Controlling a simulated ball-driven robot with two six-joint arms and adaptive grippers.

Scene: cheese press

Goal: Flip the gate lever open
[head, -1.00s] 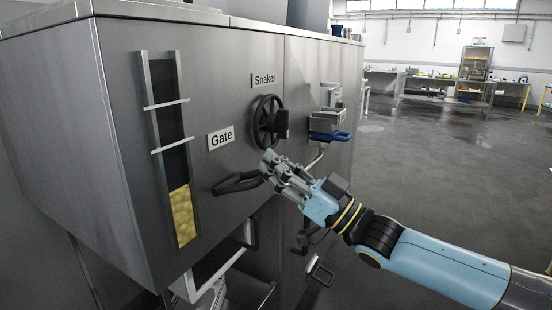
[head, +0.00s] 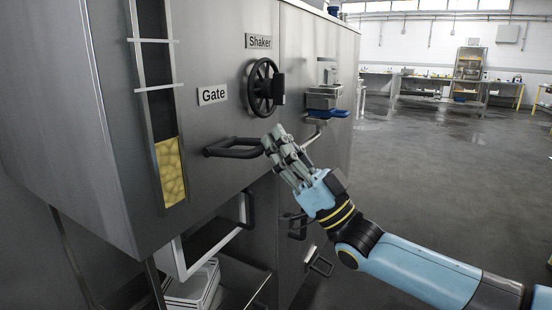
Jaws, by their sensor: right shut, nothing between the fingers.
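The gate lever (head: 232,149) is a black loop handle on the front of the steel machine, below the white "Gate" label (head: 212,95). It points out to the left, roughly level. My right gripper (head: 272,139) is grey and shut, with nothing in its fingers. Its fingertips are at the right end of the lever and hide part of that end. I cannot tell whether they touch it. My left gripper is not in view.
A black handwheel (head: 263,88) under the "Shaker" label (head: 259,41) sits above my gripper. A blue-handled fitting (head: 326,112) is to its right. A sight window (head: 170,172) shows yellow contents. Below is an opening with a white container (head: 193,289). Open floor (head: 430,190) lies right.

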